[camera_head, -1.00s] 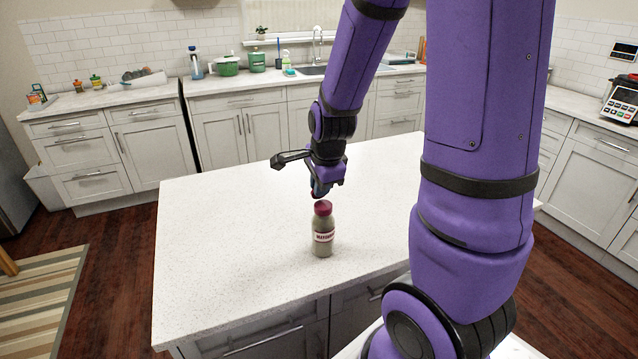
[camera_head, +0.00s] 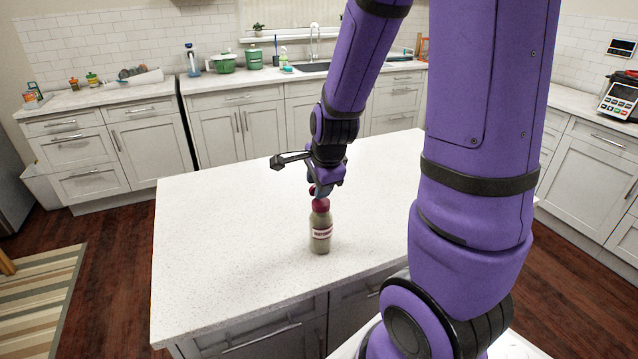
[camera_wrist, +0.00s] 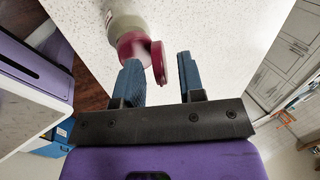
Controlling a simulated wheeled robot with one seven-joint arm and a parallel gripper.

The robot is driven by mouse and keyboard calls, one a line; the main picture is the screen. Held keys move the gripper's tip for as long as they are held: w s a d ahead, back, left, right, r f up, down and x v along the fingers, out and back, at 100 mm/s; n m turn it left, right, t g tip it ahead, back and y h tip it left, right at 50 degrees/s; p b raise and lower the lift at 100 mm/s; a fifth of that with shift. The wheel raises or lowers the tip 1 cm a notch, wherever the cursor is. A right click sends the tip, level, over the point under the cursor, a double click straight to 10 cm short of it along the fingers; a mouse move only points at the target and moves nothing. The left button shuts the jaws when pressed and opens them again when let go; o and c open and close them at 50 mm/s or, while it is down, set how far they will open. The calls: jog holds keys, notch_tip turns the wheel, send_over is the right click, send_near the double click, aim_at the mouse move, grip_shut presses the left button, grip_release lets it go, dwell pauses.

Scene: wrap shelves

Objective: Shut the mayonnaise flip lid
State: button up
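The mayonnaise bottle (camera_head: 320,239) stands upright on the white island counter, with a grey-green body, a pale label and a maroon cap (camera_head: 320,206). In the wrist view the bottle (camera_wrist: 124,14) enters from the top with its maroon cap (camera_wrist: 136,47). The round flip lid (camera_wrist: 158,63) stands open at the cap's side. My gripper (camera_wrist: 158,59) is open, its two blue fingers apart with the lid between their tips, nearer the left finger. Whether that finger touches the cap or lid is unclear. In the head view my gripper (camera_head: 318,189) is right above and behind the cap.
The island counter (camera_head: 220,240) is otherwise clear around the bottle. Its front edge is a short way in front of the bottle. Back counters with a green pot (camera_head: 225,63), a sink and other kitchen items are well away.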

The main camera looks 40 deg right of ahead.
jog(key=shift+r, duration=0.1)
jog(key=d+v, duration=0.1)
jog(key=v, duration=0.9)
jog(key=shift+s+a+r, duration=0.2)
jog(key=shift+a+r, duration=0.05)
jog(key=shift+a, duration=0.25)
jog(key=shift+d+f, duration=0.15)
